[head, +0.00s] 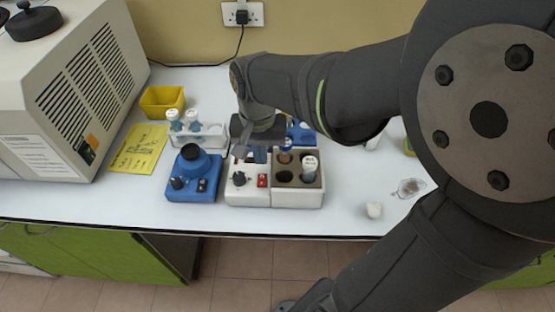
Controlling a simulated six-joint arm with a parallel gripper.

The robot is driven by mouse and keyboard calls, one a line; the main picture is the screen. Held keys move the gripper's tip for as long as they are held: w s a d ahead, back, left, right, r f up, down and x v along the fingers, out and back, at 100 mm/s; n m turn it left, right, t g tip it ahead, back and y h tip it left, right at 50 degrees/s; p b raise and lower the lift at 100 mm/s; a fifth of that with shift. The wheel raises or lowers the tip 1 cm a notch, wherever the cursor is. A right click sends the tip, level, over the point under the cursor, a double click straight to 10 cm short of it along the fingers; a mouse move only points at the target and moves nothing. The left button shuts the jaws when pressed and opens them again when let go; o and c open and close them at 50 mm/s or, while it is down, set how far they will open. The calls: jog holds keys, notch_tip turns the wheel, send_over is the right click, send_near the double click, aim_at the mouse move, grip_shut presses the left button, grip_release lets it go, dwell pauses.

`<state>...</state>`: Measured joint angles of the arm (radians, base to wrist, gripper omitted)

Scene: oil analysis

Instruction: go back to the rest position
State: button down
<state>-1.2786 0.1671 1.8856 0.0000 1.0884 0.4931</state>
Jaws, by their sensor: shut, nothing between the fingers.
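My gripper (256,152) is shut and empty. It points down over the white heating block unit (247,201) near the middle of the bench, in the head view. Its fingertips are small here and partly merge with the things behind them. My arm comes in from the right and covers much of the right side. A tube with a white cap (309,164) stands in a hole of the block (298,203).
A blue mixer (194,190) stands left of the block. Behind it is a white rack (211,137) with capped tubes. A yellow bin (161,100), a yellow sheet (138,149) and a large beige machine (60,90) are on the left. Small items (374,210) lie at the right front.

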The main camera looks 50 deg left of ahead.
aim_at(262, 176)
jog(key=shift+r, duration=0.75)
notch_tip(262, 176, down, 7)
jog(key=shift+f, duration=0.1)
jog(key=shift+r, duration=0.2)
jog(key=w+r+y, duration=0.1)
jog(key=w+r, duration=0.3)
jog(key=r, duration=0.3)
jog(key=w+d+r+y, duration=0.1)
jog(key=w+r, duration=0.3)
jog(key=r, duration=0.4)
jog(key=w+r+g+y, duration=0.1)
jog(key=w+r+y, duration=0.1)
jog(key=r, duration=0.5)
jog(key=shift+w+d+r, duration=0.15)
jog(key=shift+w, duration=0.75)
